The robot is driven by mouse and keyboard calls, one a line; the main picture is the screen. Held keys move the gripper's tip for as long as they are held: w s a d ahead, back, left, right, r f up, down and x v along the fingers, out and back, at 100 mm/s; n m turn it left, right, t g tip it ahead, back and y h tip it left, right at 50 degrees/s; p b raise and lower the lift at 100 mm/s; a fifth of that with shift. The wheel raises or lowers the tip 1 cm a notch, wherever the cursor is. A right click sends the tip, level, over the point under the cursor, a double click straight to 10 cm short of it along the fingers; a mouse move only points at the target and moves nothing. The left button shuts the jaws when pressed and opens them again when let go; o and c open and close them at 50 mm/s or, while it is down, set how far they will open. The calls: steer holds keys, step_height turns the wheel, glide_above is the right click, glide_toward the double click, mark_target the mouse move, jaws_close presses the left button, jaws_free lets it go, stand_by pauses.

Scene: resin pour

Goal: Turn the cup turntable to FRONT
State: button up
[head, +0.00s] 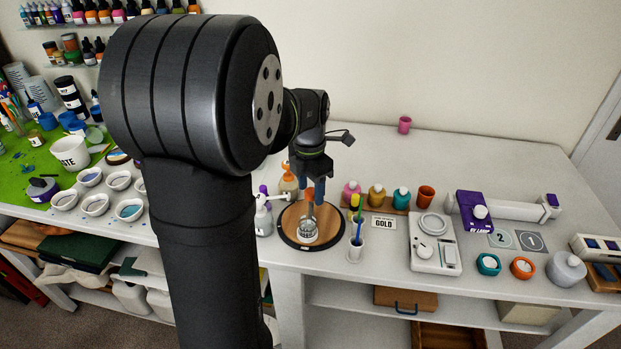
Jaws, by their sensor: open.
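The cup turntable (332,222) is a round wooden disc with a dark rim, on the white table at the middle of the head view. A greyish cup (307,231) stands on its front part. Part of the disc behind the fingers is hidden. I cannot tell whether the fingers touch anything on the turntable. No FRONT marking is readable from here.
A holder with brushes (355,250) stands close to the turntable's right, near a GOLD label (383,223). A white scale (434,245) is farther right. Bottles crowd the left side. The table behind is mostly clear, with a pink cup (404,125) at the back.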

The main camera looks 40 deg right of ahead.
step_height(320, 180, up, 17)
steer(key=shift+w+r, duration=0.2)
steer(key=shift+w, duration=0.05)
stand_by(0.6)
steer(key=f, duration=1.7)
steer(key=shift+s+f, duration=0.25)
step_height(320, 180, up, 18)
step_height(320, 180, down, 18)
steer(key=shift+r, duration=0.2)
steer(key=shift+f, duration=0.25)
steer(key=m, duration=0.9)
steer(key=shift+r, duration=0.1)
